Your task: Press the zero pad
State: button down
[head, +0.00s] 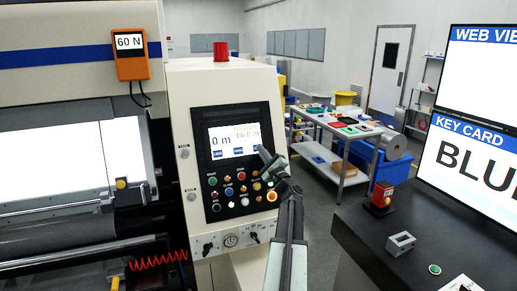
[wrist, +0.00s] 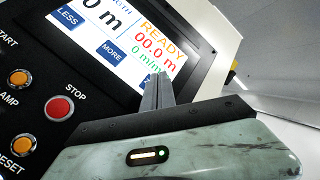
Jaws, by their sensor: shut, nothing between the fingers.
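The touch screen (head: 232,140) on the machine's control panel is lit and shows "0 m", orange text and blue pads. No pad marked zero can be read; the spot to the right of MORE is hidden behind my fingers. My gripper (head: 264,153) is shut and empty, with its tips at the screen's lower right. In the wrist view the gripper (wrist: 160,78) overlaps the screen's lower edge. I cannot tell whether it touches.
Below the screen are several push buttons, including a red STOP button (wrist: 59,108) and an orange RESET button (wrist: 23,144). A red beacon (head: 221,51) tops the cabinet. A dark desk (head: 350,228) with monitors stands at right. Floor between is open.

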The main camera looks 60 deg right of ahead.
jog(key=shift+s+a+r, duration=0.1)
jog(key=shift+s+a, duration=0.1)
jog(key=shift+s, duration=0.05)
jog(key=s+a, duration=0.1)
jog(key=s+r+p, duration=0.1)
jog(key=s+a, duration=0.1)
jog(key=shift+s+a+r+p, duration=0.3)
jog(key=shift+r+p, duration=0.1)
dwell(0.9)
